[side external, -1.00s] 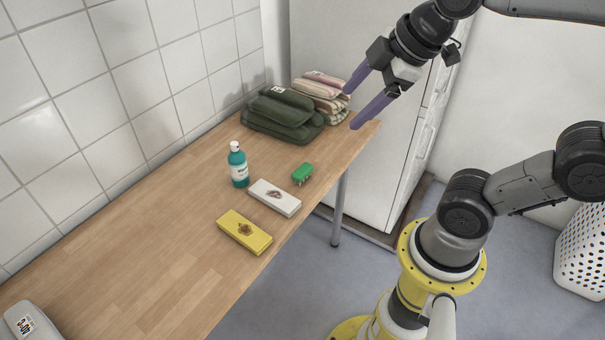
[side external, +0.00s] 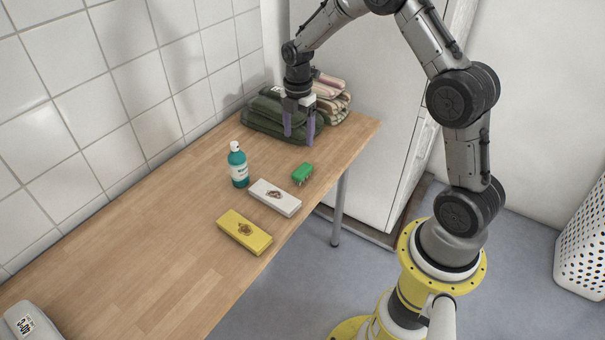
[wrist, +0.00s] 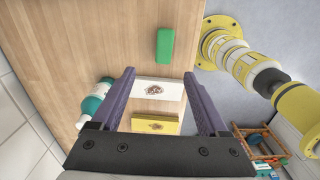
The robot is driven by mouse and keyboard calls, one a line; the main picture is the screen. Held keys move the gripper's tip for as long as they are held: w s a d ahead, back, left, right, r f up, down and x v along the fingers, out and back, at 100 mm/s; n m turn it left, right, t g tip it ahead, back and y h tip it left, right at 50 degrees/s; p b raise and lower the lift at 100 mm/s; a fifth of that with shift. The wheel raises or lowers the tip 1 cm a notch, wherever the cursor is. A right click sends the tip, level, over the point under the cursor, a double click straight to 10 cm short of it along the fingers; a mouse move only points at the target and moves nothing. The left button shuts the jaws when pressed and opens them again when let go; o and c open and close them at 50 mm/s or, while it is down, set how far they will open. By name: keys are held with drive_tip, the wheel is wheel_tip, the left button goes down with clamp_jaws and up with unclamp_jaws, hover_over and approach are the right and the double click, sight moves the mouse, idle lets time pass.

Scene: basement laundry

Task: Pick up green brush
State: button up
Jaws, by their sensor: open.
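The green brush (side external: 303,173) lies on the wooden table near its right edge, its green back up and bristles down. In the wrist view the green brush (wrist: 165,46) lies beyond the fingertips, a little right of centre. My gripper (side external: 299,139) is open and empty, with purple fingers pointing down.
A white box (side external: 274,198) lies close to the brush, with a yellow box (side external: 244,232) beyond it. A teal bottle (side external: 238,166) stands left of the white box. Folded green cloths (side external: 262,122) and striped cloths (side external: 333,97) are at the back.

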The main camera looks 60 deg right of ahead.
hover_over(303, 169)
drive_tip(key=f, duration=0.8)
drive_tip(key=shift+w+a+f, duration=0.15)
drive_tip(key=shift+w+a, duration=0.1)
drive_tip(key=shift+w, duration=0.1)
drive_tip(key=shift+s+d+f, duration=0.1)
drive_tip(key=shift+s+f, duration=0.05)
drive_tip(key=shift+f, duration=1.2)
drive_tip(key=shift+s+d+f, duration=0.1)
drive_tip(key=shift+s+f, duration=0.05)
drive_tip(key=shift+f, duration=1.15)
clamp_jaws()
